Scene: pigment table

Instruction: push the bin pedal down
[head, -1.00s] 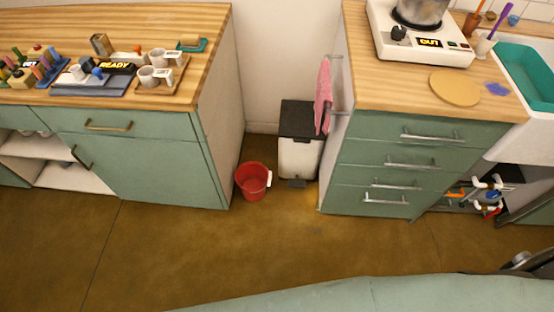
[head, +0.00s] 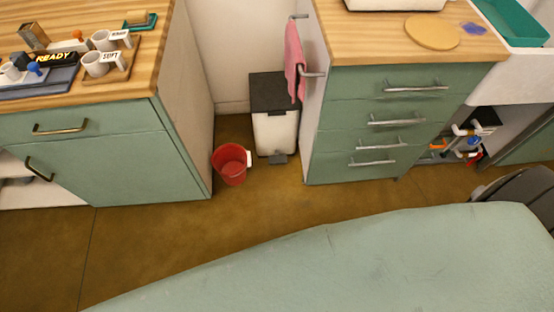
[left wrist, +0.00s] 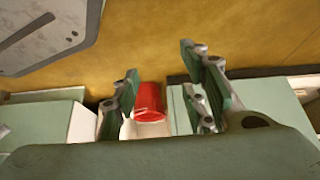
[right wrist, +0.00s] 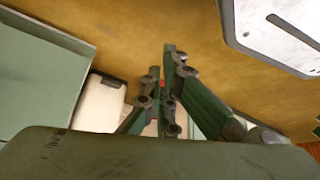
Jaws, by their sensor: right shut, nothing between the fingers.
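The bin (head: 275,134) is white with a dark lid, standing on the floor between two cabinets in the head view. Its small dark pedal (head: 278,159) sticks out low at the front. In the right wrist view the white bin body (right wrist: 98,106) shows left of my right gripper (right wrist: 161,70), whose fingers are together and empty. The pedal appears there as a small dark shape at the bin's edge. My left gripper (left wrist: 158,82) has its fingers wide apart, with the red bucket seen beyond them. Neither gripper shows in the head view; both appear apart from the bin.
The red bucket (head: 231,165) stands on the floor just left of the bin. A pink towel (head: 294,62) hangs on a rail at the right drawer cabinet (head: 375,120). The left cabinet (head: 120,160) flanks the other side. The brown floor in front is clear.

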